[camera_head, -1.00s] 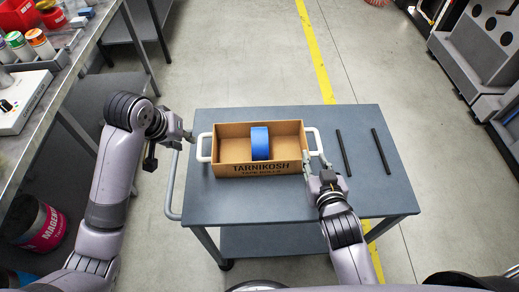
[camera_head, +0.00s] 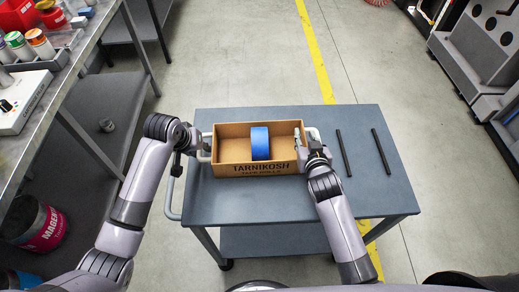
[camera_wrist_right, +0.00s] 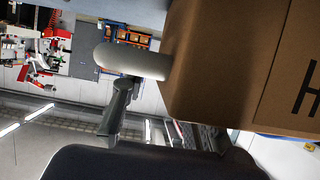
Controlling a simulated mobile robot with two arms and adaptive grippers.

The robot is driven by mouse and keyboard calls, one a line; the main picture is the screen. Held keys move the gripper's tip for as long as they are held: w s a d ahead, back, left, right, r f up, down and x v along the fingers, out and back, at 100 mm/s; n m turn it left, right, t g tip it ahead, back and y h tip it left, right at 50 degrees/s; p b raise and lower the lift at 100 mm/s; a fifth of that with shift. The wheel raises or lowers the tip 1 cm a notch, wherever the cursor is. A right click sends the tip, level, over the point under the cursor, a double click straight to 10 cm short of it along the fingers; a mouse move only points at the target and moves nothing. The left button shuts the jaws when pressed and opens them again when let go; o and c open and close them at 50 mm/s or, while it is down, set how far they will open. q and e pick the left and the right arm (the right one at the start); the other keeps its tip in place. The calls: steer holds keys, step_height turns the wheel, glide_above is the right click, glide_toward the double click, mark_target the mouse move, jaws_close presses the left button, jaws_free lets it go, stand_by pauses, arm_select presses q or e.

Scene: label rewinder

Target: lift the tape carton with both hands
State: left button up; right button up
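The open brown tape carton (camera_head: 232,170), marked TARNIKOSH, sits on the grey cart top with a blue tape roll (camera_head: 260,143) inside. It has a pale handle at each end. My left gripper (camera_head: 199,142) is at the left handle (camera_head: 206,152); its fingers are too small to read. My right gripper (camera_head: 304,147) is at the right handle (camera_head: 315,135). In the right wrist view its fingers (camera_wrist_right: 165,122) stand apart, close to the pale handle (camera_wrist_right: 130,62) and the carton side (camera_wrist_right: 215,70). Whether they touch the handle is unclear.
Two dark rods (camera_head: 343,153) lie on the cart top (camera_head: 240,205), right of the carton. A workbench (camera_head: 75,65) with cans and a white device stands at the left. A labelled bucket (camera_head: 38,225) is below it. Grey machinery (camera_head: 475,60) stands at the far right.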

arm_select(q)
steer(key=shift+c, duration=0.2)
arm_select(e)
steer(key=shift+c, duration=0.2)
arm_select(q)
jaws_close()
arm_select(e)
steer(key=c, duration=0.5)
jaws_close()
arm_select(q)
steer(key=shift+r, duration=0.1)
